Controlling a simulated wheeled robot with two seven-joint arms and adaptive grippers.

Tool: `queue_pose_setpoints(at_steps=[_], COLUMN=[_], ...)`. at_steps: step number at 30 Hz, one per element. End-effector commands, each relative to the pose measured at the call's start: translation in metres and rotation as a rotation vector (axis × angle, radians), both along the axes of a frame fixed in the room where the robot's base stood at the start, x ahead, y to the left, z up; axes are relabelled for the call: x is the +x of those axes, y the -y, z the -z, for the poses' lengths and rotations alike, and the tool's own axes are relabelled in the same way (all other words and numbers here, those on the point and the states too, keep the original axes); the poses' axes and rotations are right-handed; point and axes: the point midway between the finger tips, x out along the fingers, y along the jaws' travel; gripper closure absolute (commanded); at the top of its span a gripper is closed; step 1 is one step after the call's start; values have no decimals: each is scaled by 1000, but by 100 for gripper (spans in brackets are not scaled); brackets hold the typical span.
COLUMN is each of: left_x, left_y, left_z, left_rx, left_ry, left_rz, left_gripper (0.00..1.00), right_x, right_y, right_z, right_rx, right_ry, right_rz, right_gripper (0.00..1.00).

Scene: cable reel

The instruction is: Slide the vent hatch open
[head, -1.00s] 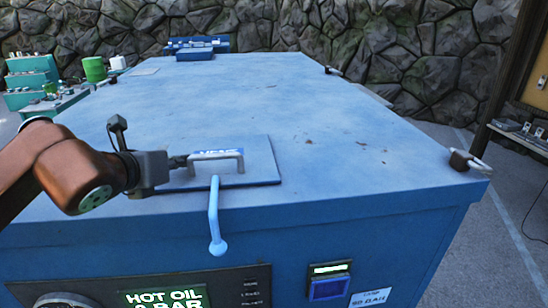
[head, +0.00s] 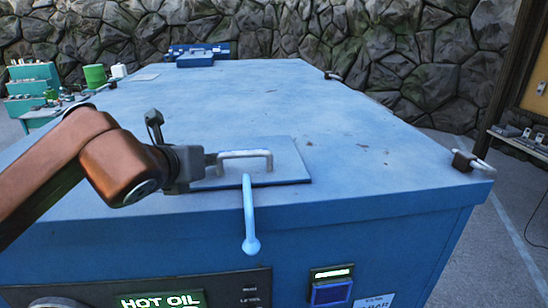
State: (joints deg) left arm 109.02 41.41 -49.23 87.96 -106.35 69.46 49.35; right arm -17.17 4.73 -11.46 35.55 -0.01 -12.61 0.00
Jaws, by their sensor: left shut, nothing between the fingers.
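The vent hatch (head: 288,160) is a flat blue plate on top of the big blue cabinet, near its front edge. A pale grey bar handle (head: 245,154) stands on it. My left gripper (head: 212,160) is shut and empty, with its tips at the left end of the handle; they look in contact with it. The arm and gripper cover part of the plate's left side. My right gripper is not in view.
The cabinet top (head: 240,95) is mostly bare, with clear room right of the hatch. A dark latch (head: 465,160) sits at the right front corner. A lit display (head: 332,285) is on the front face.

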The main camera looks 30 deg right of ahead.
Motion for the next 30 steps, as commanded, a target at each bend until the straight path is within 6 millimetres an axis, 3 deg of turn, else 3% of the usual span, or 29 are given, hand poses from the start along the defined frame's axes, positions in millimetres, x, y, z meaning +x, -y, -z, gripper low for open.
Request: queue_pose_setpoints(at_steps=[30], left_x=[-22], left_y=[66], left_z=[0], left_rx=[0], left_ry=[-1], left_rz=[3], left_gripper=[100], right_x=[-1], right_y=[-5], right_z=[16], right_rx=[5], right_ry=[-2], right_rz=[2], right_gripper=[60])
